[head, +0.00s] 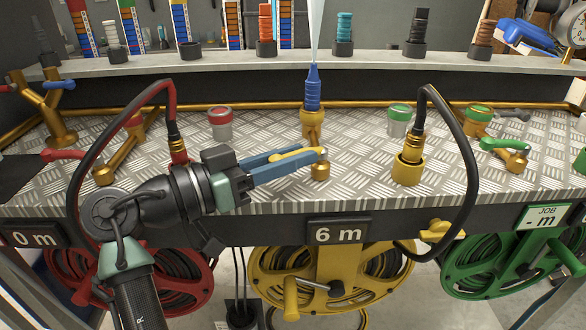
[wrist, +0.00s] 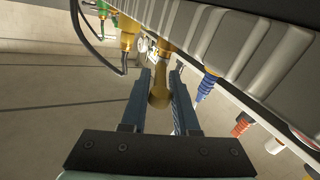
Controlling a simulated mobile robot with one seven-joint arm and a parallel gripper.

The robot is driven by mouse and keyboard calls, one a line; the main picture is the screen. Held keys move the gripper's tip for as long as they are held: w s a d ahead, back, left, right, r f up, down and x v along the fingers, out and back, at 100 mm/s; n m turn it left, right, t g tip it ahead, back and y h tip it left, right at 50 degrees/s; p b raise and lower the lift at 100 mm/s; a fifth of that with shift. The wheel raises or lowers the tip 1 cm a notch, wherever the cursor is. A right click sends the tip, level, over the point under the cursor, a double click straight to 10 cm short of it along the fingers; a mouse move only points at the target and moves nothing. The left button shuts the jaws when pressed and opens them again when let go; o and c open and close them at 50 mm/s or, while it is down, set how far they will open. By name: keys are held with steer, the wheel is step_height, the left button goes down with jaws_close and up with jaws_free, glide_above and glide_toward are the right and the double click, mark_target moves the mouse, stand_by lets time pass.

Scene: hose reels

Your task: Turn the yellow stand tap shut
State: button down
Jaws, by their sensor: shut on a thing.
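The yellow stand tap has a brass body (head: 320,171) on the checkered bench top, in the middle of the head view. Its yellow lever (head: 298,153) points left from the body. My gripper (head: 303,159) reaches in from the left with its blue fingers along the lever, shut on it. In the wrist view the brass tap (wrist: 160,97) shows between the fingers of my gripper (wrist: 160,78); the lever is hard to make out there. A blue nozzle (head: 312,88) stands upright in the brass holder behind the tap, with a pale jet rising from it.
A yellow socket (head: 407,169) with a black hose stands to the right. A green-lever tap (head: 505,153) is farther right, a red-lever tap (head: 104,174) to the left. The yellow reel (head: 270,275) hangs below the bench edge. Several nozzles line the back shelf (head: 220,62).

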steer(key=shift+w+a+m+g+h, duration=0.25)
steer(key=shift+m+g+h, duration=0.35)
steer(key=shift+g, duration=0.4)
steer(key=shift+w+b, duration=0.1)
steer(key=shift+b, duration=0.2)
steer(key=c, duration=0.8)
jaws_free()
steer(key=shift+d, duration=0.1)
steer(key=shift+c, duration=0.2)
steer(key=p+v, duration=0.1)
steer(key=v, duration=1.2)
steer(key=shift+p, duration=0.4)
